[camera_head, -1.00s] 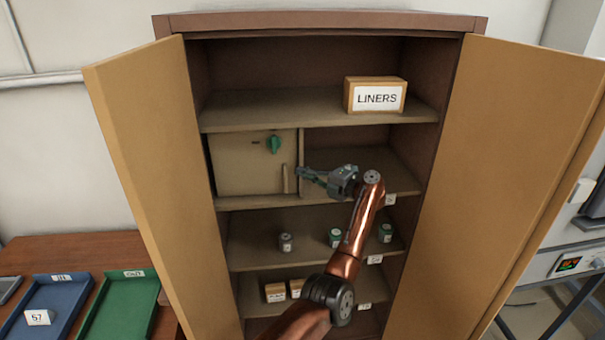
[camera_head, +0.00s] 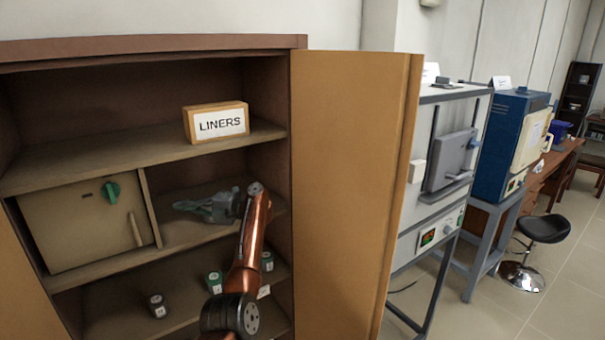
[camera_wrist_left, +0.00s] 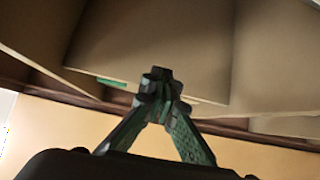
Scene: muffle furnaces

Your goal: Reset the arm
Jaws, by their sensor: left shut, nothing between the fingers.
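My left arm reaches up from the bottom of the head view to the open cabinet (camera_head: 215,41). My left gripper (camera_head: 182,206) is shut and empty, in front of the compartment to the right of the small safe-like door (camera_head: 82,225). That door is closed, with a green knob and a pale handle. In the left wrist view the gripper's green fingers meet at their tips (camera_wrist_left: 160,80), with blurred cabinet panels beyond. My right gripper is not in view.
The cabinet's right door (camera_head: 345,190) stands open beside the arm. A LINERS box (camera_head: 216,122) sits on the upper shelf, and several small jars (camera_head: 214,282) stand on a lower shelf. A grey furnace (camera_head: 452,160), a blue furnace (camera_head: 502,140) and a black stool (camera_head: 543,229) are to the right.

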